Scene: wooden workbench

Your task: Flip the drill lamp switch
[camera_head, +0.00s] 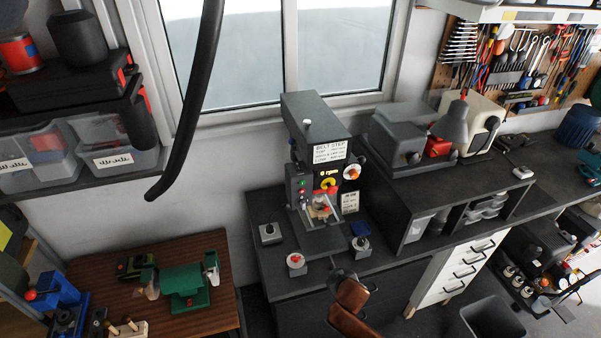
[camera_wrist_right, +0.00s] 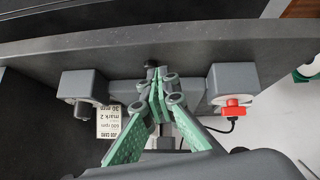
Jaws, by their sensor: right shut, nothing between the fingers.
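The grey drill press (camera_head: 318,130) stands on the dark bench under the window in the head view. Its front carries small green and red lights (camera_head: 302,187), a yellow dial (camera_head: 328,183) and white labels. A grey box with a red knob (camera_head: 296,262) stands before it on the left; another grey box (camera_head: 361,246) stands on the right. I cannot tell which part is the lamp switch. My left gripper is not in view.
A third grey box (camera_head: 270,233) stands left of the drill press. A grey grinder-like machine with a lamp (camera_head: 452,125) stands on the raised shelf at right. A wooden table (camera_head: 215,262) holds a green vise. A black hose (camera_head: 190,110) hangs at upper left.

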